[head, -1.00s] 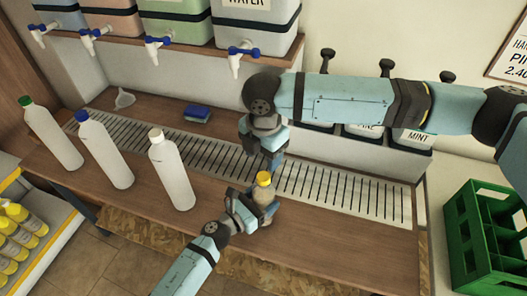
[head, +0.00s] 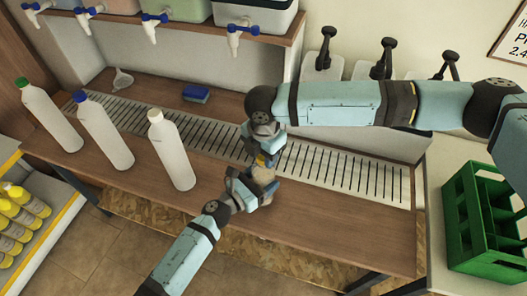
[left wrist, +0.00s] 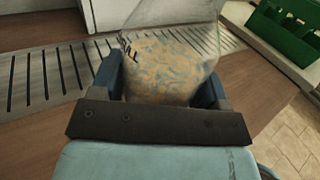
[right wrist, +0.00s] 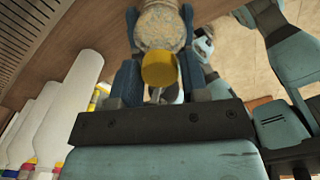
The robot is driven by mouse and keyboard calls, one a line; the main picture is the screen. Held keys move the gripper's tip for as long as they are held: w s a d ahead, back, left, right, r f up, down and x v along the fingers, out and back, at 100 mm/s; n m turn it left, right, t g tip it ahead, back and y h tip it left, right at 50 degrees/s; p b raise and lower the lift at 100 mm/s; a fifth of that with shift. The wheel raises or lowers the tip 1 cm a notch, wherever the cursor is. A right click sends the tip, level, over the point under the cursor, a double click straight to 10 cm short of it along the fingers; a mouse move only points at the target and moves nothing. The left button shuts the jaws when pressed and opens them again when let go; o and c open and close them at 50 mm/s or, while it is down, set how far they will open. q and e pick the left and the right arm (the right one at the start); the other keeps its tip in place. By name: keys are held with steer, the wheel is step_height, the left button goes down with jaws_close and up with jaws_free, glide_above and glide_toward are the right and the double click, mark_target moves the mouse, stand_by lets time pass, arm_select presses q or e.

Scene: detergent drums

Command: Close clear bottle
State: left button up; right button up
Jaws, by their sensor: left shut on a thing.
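The clear bottle (left wrist: 165,70) holds a mottled tan and grey filling and has dark lettering on its side. My left gripper (head: 255,192) is shut on its body above the front of the counter; blue fingers flank it in the left wrist view. A yellow cap (right wrist: 160,69) is at the bottle's top end in the right wrist view; whether it is seated tight I cannot tell. In the head view the right gripper (head: 262,158) partly hides the cap.
Three white bottles with green, blue and white caps (head: 172,150) stand left on the wooden counter (head: 330,215). A slotted drain grate (head: 350,172) runs behind. A blue sponge (head: 196,94) and funnel (head: 123,78) lie at the back. A green crate (head: 485,225) is at right.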

steer(key=c, duration=0.6)
steer(key=shift+o, duration=0.2)
steer(key=m, duration=0.6)
steer(key=shift+s, duration=0.1)
steer(key=m, duration=0.5)
steer(key=shift+f, duration=0.1)
steer(key=m, duration=0.3)
steer(key=shift+m, duration=0.4)
steer(key=o, duration=1)
steer(key=shift+r, duration=0.2)
steer(key=shift+r, duration=2.15)
steer(key=shift+n, duration=0.3)
steer(key=shift+c, duration=0.2)
